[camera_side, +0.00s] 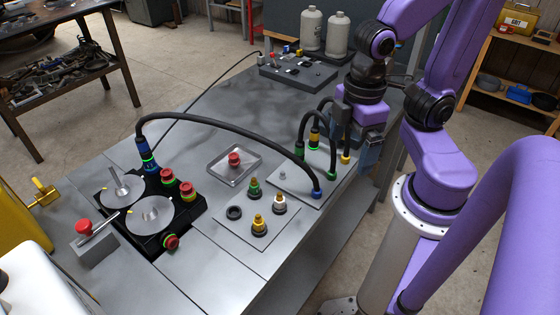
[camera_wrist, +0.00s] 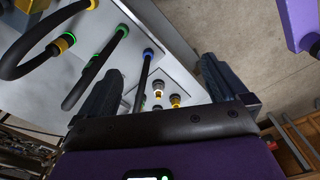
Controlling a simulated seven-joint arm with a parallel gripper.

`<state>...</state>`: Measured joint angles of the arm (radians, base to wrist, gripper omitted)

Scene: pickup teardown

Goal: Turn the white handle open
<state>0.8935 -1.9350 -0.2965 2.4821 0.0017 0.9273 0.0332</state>
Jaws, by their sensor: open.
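No plainly white handle stands out. Two round pale-grey dials sit on a black unit at the table's left. The rear dial (camera_side: 122,190) has an upright pale handle (camera_side: 117,180); the front dial (camera_side: 150,216) has a short grey handle (camera_side: 151,209). I cannot tell which is the white one. A red-knobbed lever (camera_side: 98,228) stands on a grey box to their left. My gripper (camera_side: 368,150) is at the table's right edge beside the cable plugs, far from the dials. In the wrist view its two fingers (camera_wrist: 160,66) are apart with nothing held between them.
A thick black cable (camera_side: 225,122) arches from the black unit to a socket plate (camera_side: 292,186). Shorter cables stand beside my gripper. Several red buttons (camera_side: 168,176) and a plate with coloured plugs (camera_side: 258,224) lie between. The grey tabletop (camera_side: 215,90) behind is mostly clear.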

